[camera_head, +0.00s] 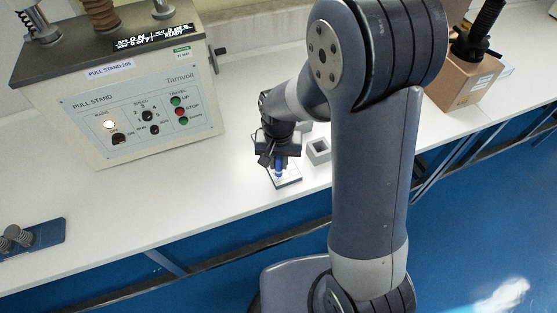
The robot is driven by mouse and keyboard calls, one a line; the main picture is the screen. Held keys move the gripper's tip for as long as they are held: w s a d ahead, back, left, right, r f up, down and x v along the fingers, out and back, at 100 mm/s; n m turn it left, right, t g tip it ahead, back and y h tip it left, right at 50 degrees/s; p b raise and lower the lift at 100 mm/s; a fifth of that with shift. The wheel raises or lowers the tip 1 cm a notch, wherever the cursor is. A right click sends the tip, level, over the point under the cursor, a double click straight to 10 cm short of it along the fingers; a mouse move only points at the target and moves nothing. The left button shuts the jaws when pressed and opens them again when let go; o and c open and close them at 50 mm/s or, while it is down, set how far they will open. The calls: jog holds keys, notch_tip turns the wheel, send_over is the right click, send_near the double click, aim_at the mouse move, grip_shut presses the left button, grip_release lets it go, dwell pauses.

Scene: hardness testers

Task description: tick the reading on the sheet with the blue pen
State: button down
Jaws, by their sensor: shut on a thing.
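My gripper (278,160) is shut on the blue pen (279,170) and points down. The pen's lower end is over a small pale sheet (289,182) with a dark edge, which lies near the front edge of the bench. I cannot tell whether the tip touches the sheet. The writing on the sheet is too small to read, and part of it is hidden by the gripper and pen.
A pull stand (140,100) with a lit display stands at the left. A small grey open box (318,151) sits just right of the sheet. A blue tray (50,236) with springs lies far left, and a brown box (463,82) stands far right.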

jog(key=shift+r+p, duration=2.2)
jog(key=shift+r, duration=0.8)
